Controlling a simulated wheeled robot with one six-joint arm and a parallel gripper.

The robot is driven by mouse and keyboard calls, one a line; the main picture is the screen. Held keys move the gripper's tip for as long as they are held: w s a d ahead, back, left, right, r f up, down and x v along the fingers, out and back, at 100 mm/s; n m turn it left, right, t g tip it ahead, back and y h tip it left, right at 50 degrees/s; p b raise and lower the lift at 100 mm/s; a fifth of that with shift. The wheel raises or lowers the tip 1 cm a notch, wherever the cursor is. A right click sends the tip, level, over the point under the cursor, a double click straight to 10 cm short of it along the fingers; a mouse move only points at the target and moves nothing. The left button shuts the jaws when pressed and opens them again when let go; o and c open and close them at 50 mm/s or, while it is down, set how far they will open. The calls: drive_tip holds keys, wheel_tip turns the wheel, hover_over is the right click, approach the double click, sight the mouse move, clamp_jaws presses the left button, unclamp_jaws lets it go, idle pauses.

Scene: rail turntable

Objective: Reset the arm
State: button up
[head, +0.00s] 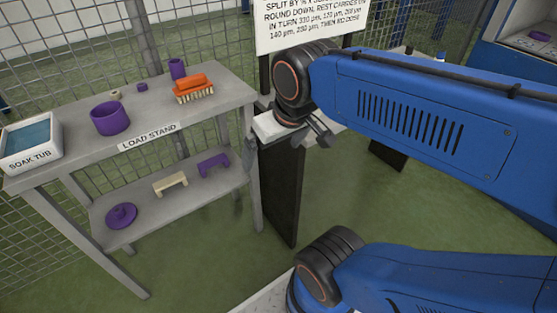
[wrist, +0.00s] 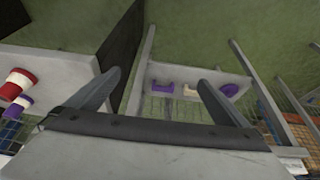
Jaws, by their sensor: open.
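My blue arm reaches in from the right in the head view. My gripper (head: 322,137) hangs at its end, just right of the load stand (head: 215,103). In the wrist view my gripper (wrist: 155,85) shows two dark fingers spread wide apart with nothing between them. The gripper is open and empty. Below and beyond the fingers, the load stand's lower shelf shows small purple and cream pieces.
The load stand's top holds a soak tub (head: 32,143), a purple ring (head: 109,118), an orange brush (head: 193,88) and a purple cylinder (head: 178,68). Its shelf holds a purple disc (head: 121,215), a cream bracket (head: 170,182) and a purple bracket (head: 214,165). A dark panel (head: 280,192) stands beneath my gripper.

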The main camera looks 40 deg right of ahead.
drive_tip(key=shift+s+d+f, duration=0.1)
drive_tip(key=shift+s+f, duration=0.8)
drive_tip(key=shift+f, duration=0.2)
